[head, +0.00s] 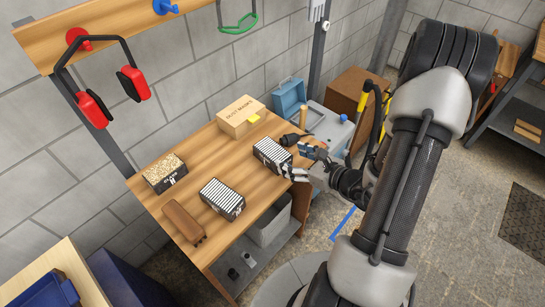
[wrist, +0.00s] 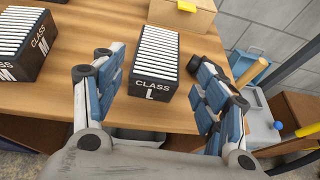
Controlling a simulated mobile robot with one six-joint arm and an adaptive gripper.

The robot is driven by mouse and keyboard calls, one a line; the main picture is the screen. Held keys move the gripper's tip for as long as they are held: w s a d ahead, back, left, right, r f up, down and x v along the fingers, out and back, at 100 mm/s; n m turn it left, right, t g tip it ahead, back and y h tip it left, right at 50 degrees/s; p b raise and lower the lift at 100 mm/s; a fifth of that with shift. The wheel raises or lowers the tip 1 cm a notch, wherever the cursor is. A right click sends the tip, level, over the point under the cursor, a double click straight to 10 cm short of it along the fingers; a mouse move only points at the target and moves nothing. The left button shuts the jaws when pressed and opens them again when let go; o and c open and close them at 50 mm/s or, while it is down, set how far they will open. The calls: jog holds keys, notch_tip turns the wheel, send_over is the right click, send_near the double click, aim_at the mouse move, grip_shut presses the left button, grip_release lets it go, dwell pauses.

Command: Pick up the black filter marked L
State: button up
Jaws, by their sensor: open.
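The black filter marked L (wrist: 152,86) stands on the wooden table, with white pleats on top and "CLASS L" on its near face. It also shows in the head view (head: 270,154) near the table's right end. My gripper (wrist: 158,84) is open in the wrist view, with one blue-padded finger to the left of the filter and one to the right. Gaps show between the fingers and the filter. In the head view my gripper (head: 303,163) is at the filter's right end. I cannot tell its exact height over the table.
A black filter marked M (wrist: 22,68) stands to the left; it shows in the head view (head: 222,199) too. A third filter with a tan top (head: 164,172), a brown block (head: 184,222), a cardboard box (head: 241,117) and a dark tool (head: 294,138) share the wooden table (head: 208,151).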

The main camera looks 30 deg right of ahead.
aim_at(274, 151)
jog(key=x, duration=0.4)
jog(key=shift+w+a+f+b, duration=0.2)
jog(key=shift+w+b, duration=0.1)
jog(key=shift+b, duration=0.1)
jog(key=b+x, duration=0.1)
jog(key=x, duration=0.4)
jog(key=shift+f+b, duration=0.15)
jog(key=shift+b, duration=0.15)
jog(key=shift+c, duration=0.4)
jog(key=c, duration=0.8)
